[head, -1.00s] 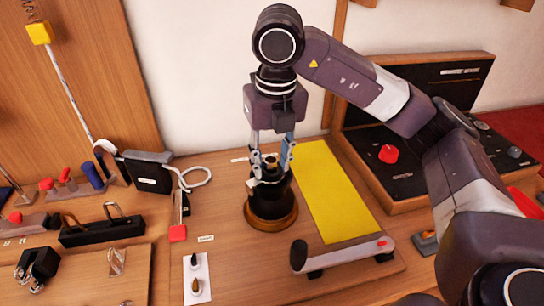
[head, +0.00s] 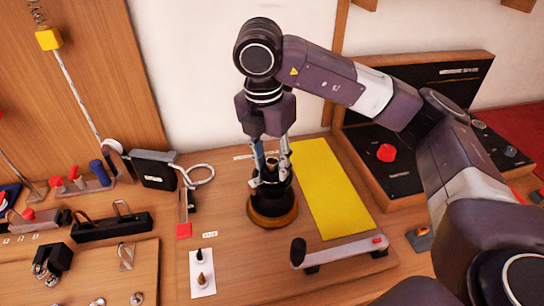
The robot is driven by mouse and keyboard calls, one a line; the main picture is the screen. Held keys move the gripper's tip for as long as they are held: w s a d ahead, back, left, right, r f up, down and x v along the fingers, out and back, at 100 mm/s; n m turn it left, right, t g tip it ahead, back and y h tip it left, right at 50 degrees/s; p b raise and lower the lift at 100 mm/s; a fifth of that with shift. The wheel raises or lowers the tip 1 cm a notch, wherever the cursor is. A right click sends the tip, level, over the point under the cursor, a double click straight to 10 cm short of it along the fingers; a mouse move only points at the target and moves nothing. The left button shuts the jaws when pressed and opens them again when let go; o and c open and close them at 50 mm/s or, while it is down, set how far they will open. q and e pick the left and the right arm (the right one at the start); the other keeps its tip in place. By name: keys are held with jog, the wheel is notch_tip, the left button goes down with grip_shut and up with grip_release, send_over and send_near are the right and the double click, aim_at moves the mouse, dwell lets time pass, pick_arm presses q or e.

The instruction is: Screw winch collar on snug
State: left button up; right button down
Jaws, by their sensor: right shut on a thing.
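The winch (head: 272,205) is a black drum on a brass-coloured round base, standing upright on the wooden bench left of the yellow mat. My right gripper (head: 270,175) points straight down over it. Its fingers are shut on a small ring-like part at the top of the winch, which I take to be the winch collar (head: 270,168). The collar sits over the drum's axis and is partly hidden by the fingers. I cannot tell from here how tightly it is seated. My left gripper is not in view.
A winch handle (head: 340,252) lies in front, and a yellow mat (head: 330,190) lies to the right. A black control panel (head: 405,160) stands farther right. A white card (head: 202,275) with two small dark fittings, a black box and clutches crowd the left.

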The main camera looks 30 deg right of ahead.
aim_at(267, 173)
jog(key=shift+m, duration=0.6)
jog(key=c, duration=1)
grip_release()
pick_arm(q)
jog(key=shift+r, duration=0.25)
pick_arm(e)
jog(key=shift+o, duration=0.2)
notch_tip(267, 173, up, 5)
jog(key=p, duration=0.4)
jog(key=shift+r, duration=0.1)
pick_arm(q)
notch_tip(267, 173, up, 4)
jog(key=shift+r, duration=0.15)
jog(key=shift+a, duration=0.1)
pick_arm(e)
notch_tip(267, 173, up, 12)
jog(key=a, duration=0.1)
jog(key=shift+s+a, duration=0.2)
jog(key=shift+s, duration=0.05)
